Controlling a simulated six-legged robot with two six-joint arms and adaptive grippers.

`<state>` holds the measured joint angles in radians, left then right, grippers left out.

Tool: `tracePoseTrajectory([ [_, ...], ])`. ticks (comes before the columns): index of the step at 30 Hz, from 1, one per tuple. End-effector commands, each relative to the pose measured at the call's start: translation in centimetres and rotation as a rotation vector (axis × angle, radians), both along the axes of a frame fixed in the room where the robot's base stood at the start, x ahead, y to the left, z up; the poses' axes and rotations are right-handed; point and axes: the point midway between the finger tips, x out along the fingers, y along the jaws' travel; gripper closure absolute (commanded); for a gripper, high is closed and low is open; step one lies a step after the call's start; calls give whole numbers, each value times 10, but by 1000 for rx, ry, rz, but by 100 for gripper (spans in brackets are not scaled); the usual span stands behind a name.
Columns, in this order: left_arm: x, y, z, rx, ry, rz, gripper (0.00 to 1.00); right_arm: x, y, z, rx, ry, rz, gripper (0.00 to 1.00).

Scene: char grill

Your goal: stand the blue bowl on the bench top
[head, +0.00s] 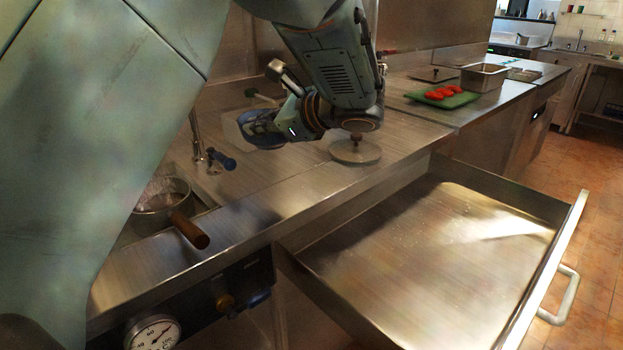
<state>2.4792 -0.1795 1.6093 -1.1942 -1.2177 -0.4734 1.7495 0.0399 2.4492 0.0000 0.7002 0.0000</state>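The blue bowl (257,134) shows as a dark blue curved shape near the middle of the head view, over the steel bench top (300,180). My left gripper (281,118) reaches in from the right of the bowl and appears shut on its near right side. The gripper's own parts hide some of the bowl and the fingertips. I cannot tell whether the bowl's underside touches the bench top. My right gripper is not in view.
A round lid with a knob (355,152) lies just right of the bowl. A pan with a wooden handle (188,230) sits at the left near a tap (197,140). An open, empty drawer (430,265) juts out in front. A green board (440,98) with red food lies farther right.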

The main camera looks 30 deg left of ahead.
Motion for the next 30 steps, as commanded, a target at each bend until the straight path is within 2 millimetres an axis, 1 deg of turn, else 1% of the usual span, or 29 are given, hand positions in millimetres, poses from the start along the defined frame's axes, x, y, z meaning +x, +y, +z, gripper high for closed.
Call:
tracePoseTrajectory([
  [2,1,1,-6,1,-1,1,100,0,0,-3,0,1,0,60],
  [10,0,1,-53,1,2,1,100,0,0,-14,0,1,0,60],
  [12,0,1,-59,1,0,0,100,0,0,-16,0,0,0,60],
  [17,1,1,-69,1,0,0,100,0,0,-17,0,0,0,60],
  [24,1,1,-100,1,0,0,100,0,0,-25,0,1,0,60],
  [30,1,1,-101,-1,-1,0,100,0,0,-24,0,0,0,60],
])
